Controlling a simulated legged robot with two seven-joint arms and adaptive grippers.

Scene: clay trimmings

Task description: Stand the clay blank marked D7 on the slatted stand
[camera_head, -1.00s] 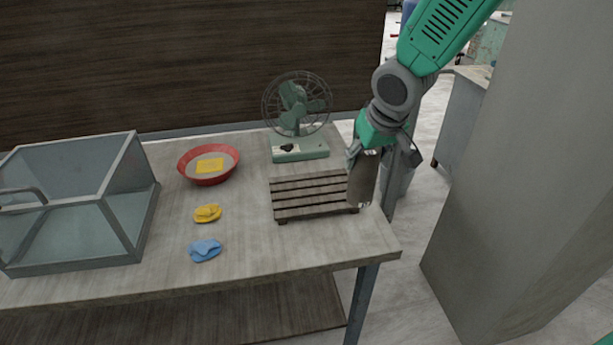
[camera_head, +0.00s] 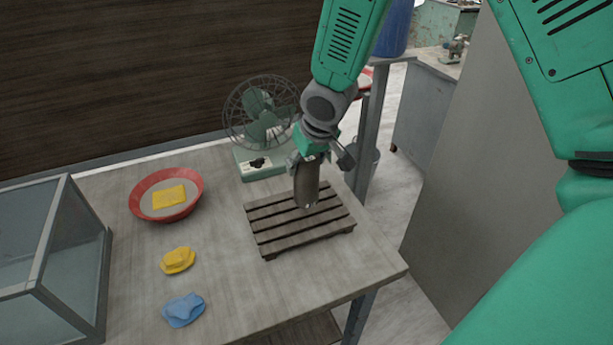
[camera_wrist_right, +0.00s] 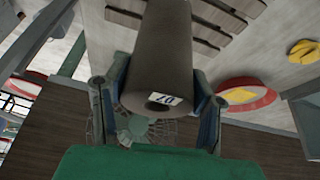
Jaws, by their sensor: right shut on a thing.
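The clay blank (camera_head: 306,188) is a brown-grey cylinder held nearly upright in my right gripper (camera_head: 306,164). In the right wrist view the blank (camera_wrist_right: 162,55) sits between the two fingers, and a white label (camera_wrist_right: 176,99) near its holed end reads D7, turned over. The slatted stand (camera_head: 275,237) is a low wooden rack on the table. In the head view the blank's lower end overlaps the stand's slats; I cannot tell whether it touches them. Slats (camera_wrist_right: 190,43) also show beside the blank in the wrist view. My left gripper is not in view.
A green fan (camera_head: 262,125) stands behind the stand. A red bowl (camera_head: 137,208) with a yellow sponge (camera_head: 169,196), a yellow cloth (camera_head: 177,261) and a blue cloth (camera_head: 183,310) are to the left. A glass case (camera_head: 50,262) fills the left edge. The slats look otherwise bare.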

